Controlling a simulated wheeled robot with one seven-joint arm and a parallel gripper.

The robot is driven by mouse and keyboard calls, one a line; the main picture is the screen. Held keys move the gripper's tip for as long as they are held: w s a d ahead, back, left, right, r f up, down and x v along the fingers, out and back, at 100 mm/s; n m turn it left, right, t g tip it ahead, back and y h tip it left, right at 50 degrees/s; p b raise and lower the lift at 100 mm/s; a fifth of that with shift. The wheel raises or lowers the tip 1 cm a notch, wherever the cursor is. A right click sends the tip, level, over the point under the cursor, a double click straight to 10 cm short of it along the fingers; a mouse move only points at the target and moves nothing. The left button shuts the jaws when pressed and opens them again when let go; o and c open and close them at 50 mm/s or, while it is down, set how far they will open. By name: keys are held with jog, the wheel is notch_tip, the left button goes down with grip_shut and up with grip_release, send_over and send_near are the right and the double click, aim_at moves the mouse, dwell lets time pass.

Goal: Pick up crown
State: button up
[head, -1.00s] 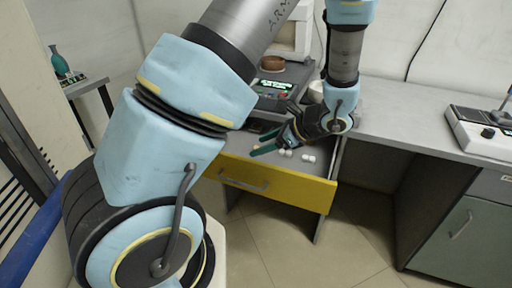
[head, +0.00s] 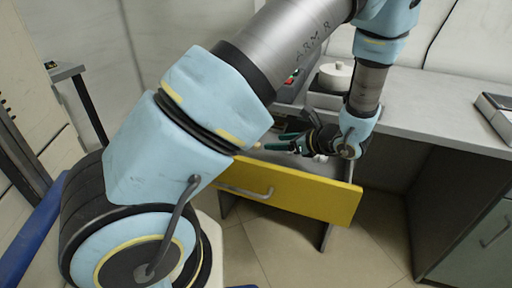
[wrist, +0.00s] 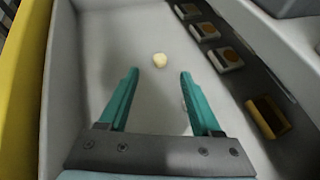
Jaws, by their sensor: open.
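A small cream crown (wrist: 160,60) lies on the pale floor of the open drawer (wrist: 101,50) in the wrist view. My gripper (wrist: 159,74) is open and empty, with its two teal fingers pointing toward the crown. The crown appears just beyond and between the fingertips, and I see no contact. In the head view my gripper (head: 278,144) is at the yellow-fronted drawer (head: 330,200), partly hidden by my arm. A small pale piece is partly hidden by the right finger in the wrist view.
Several small pale square pieces with orange-brown centres (wrist: 208,31) line a dark strip on the drawer's right. A yellow box-like piece (wrist: 268,117) is on the same strip. The drawer walls stand close around my gripper. A grey counter (head: 430,125) extends right.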

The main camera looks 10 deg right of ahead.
aim_at(257, 143)
jog(key=x, duration=0.9)
jog(key=shift+f+p, duration=0.15)
jog(key=shift+p, duration=0.25)
grip_shut()
